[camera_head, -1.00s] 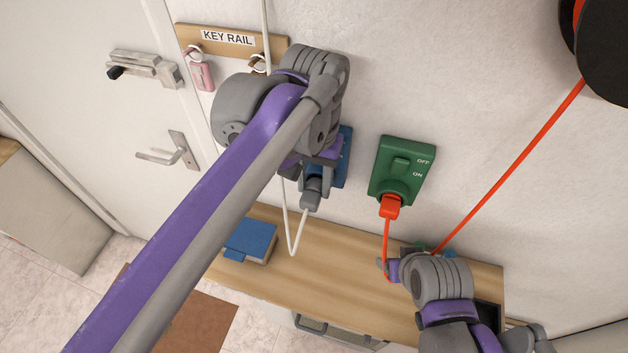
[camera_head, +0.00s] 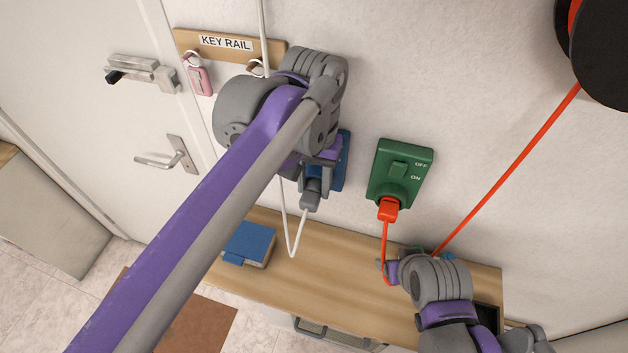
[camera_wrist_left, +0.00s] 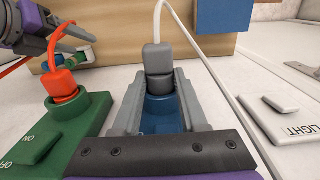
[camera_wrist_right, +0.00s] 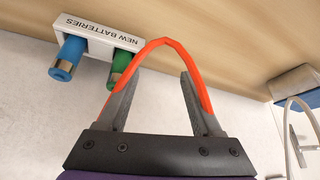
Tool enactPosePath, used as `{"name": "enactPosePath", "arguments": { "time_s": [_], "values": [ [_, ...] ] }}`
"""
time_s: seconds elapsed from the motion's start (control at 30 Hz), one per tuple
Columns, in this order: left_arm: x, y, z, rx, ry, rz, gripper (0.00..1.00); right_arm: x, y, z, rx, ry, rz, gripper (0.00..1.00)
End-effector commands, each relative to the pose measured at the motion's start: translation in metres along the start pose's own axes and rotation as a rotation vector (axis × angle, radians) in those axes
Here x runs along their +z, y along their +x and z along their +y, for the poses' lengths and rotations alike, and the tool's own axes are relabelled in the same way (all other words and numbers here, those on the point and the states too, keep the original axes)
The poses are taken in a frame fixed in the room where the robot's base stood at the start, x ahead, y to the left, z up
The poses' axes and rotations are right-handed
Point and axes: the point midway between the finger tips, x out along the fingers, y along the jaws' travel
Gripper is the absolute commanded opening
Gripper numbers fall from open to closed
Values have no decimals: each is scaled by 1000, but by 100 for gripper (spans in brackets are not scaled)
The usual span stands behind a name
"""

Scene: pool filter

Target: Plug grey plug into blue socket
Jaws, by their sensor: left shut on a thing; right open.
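The grey plug (camera_head: 311,196) with its white cable is at the blue socket (camera_head: 343,165) on the wall, mostly behind my left arm in the head view. In the left wrist view the grey plug (camera_wrist_left: 158,62) is lined up with the round collar of the blue socket (camera_wrist_left: 161,110) and appears to meet it; how deep it sits I cannot tell. My left gripper (camera_wrist_left: 158,80) is shut on the plug, one finger on each side. My right gripper (camera_wrist_right: 158,85) is open, low by the shelf, with the red cable looping past its fingers.
A green socket (camera_head: 400,172) with a red plug (camera_head: 387,209) is to the right of the blue one. Its red cable (camera_head: 505,170) runs to a black reel (camera_head: 598,50). A battery holder (camera_wrist_right: 95,38) is near my right gripper.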

Motion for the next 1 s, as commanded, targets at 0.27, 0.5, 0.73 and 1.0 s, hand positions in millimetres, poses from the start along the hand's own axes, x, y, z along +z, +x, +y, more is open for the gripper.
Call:
{"name": "enactPosePath", "arguments": {
  "time_s": [0.27,0.5,0.73,1.0],
  "values": [
    [6,0,0,0,0,-2,0,0,0,0,0,0,0,66],
    [6,0,0,0,0,-2,71,0,0,0,0,0,0,66],
    [6,1,0,0,0,-2,77,0,0,0,0,0,0,66],
    [5,-10,0,0,0,0,77,-8,-5,0,0,0,8,66]
  ]
}}
